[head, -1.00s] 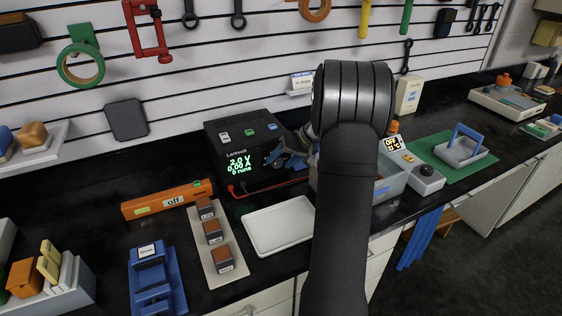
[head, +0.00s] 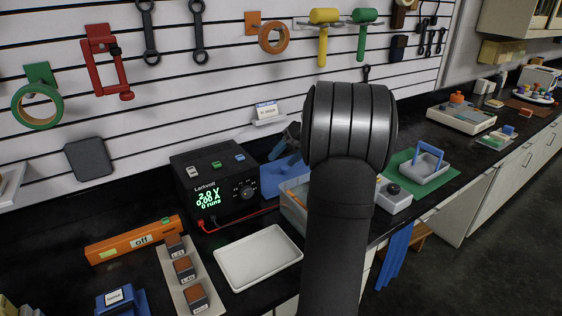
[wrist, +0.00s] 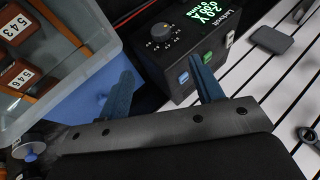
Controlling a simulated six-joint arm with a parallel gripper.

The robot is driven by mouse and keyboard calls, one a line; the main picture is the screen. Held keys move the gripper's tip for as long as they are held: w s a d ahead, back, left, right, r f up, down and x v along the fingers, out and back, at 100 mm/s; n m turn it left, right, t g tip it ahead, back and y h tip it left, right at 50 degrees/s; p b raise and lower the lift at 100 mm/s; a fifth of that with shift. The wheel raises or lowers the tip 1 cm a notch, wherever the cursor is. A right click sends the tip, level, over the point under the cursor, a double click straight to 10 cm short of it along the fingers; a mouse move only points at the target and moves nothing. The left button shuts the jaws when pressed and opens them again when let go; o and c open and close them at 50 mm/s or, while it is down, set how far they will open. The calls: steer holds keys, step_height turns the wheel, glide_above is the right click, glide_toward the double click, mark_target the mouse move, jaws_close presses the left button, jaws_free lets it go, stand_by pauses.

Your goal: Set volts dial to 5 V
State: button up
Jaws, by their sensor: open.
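The black Larkvolt power supply (head: 215,185) stands on the bench against the slatted wall. Its green display (head: 207,197) reads 2.0 V on the top line. The round volts dial (head: 248,193) is on its front, right of the display, with small marks around it. In the wrist view the dial (wrist: 162,31) shows beyond my fingertips. My gripper (wrist: 162,66) is open, with its two blue fingers apart and nothing between them. The fingers are clear of the dial. In the head view my arm hides most of the gripper.
A clear bin (wrist: 70,60) with numbered blocks is close beside my gripper. A red lead (head: 240,220) runs along the supply's base.

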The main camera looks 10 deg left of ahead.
steer(key=s+a+f+m+t+y, duration=0.2)
steer(key=s+a+f+m+y, duration=0.4)
steer(key=s+f+m+y, duration=0.3)
steer(key=m+t+h, duration=0.4)
steer(key=m+t, duration=0.8)
glide_toward(248, 195)
steer(key=shift+m, duration=0.3)
steer(key=x, duration=0.9)
steer(key=shift+r, duration=0.15)
steer(key=c, duration=1)
